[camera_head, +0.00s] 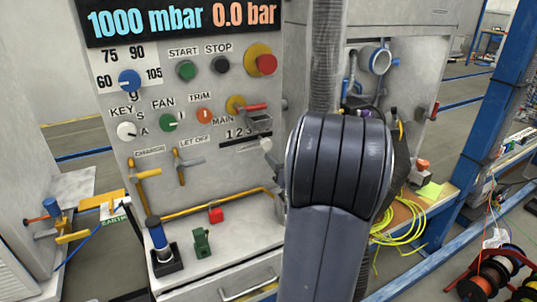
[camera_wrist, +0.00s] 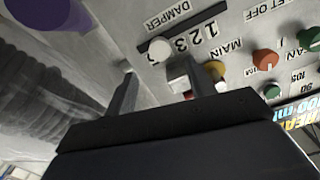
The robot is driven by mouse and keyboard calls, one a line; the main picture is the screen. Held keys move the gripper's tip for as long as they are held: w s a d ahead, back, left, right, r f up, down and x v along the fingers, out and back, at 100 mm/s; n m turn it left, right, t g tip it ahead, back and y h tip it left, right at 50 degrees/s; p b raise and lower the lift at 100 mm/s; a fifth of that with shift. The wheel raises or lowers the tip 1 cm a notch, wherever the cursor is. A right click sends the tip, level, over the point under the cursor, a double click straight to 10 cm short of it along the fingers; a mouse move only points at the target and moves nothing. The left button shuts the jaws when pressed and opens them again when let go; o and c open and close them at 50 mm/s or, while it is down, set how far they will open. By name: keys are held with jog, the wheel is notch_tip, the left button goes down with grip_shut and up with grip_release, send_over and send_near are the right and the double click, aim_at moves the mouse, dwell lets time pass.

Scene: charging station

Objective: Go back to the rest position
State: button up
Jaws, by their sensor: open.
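My gripper (camera_wrist: 162,72) shows in the wrist view with its two dark fingers apart and nothing seen held between them. It faces the control panel (camera_wrist: 130,25), close to the "MAIN" switch (camera_wrist: 180,85) and the white "DAMPER" knob (camera_wrist: 160,48). The right finger overlaps the switch in the picture; I cannot tell whether they touch. The panel (camera_head: 225,85) also shows there, with the main switch (camera_head: 258,122) left of my arm.
A grey hose (camera_head: 327,55) rises behind my arm. A yellow cable coil (camera_head: 400,220) lies to the right, near a blue post (camera_head: 488,110) and a spool rack (camera_head: 490,272).

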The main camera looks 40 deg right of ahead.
aim_at(266, 146)
jog(key=x, duration=1)
jog(key=shift+w, duration=0.5)
jog(key=shift+a, duration=0.3)
